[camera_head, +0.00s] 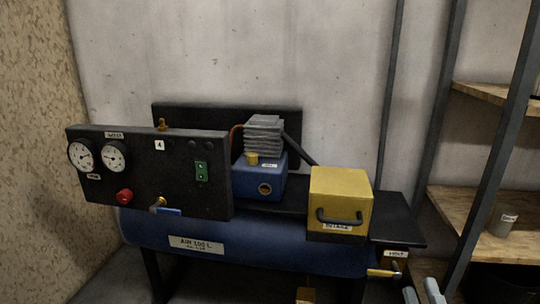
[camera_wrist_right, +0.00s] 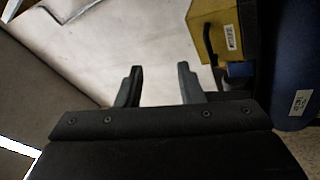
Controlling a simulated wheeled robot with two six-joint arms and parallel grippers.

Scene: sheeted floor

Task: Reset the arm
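My right gripper (camera_head: 423,292) shows at the bottom right edge of the head view, below the yellow valve handle of the compressor. In the right wrist view the two dark fingers of my right gripper (camera_wrist_right: 157,84) stand apart with nothing between them. My left gripper is in neither view. The compressor's blue tank (camera_head: 270,245) lies across the middle of the head view, and its end also shows in the wrist view (camera_wrist_right: 293,70). A yellow box (camera_head: 342,190) with a dark handle sits on its top plate. The same box shows in the wrist view (camera_wrist_right: 215,35).
A black panel (camera_head: 150,180) with two gauges and a red knob stands at the left. A blue motor with a grey finned head (camera_head: 264,135) is behind it. Wooden shelves (camera_head: 480,220) with dark posts and a small cup (camera_head: 503,225) stand at the right.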

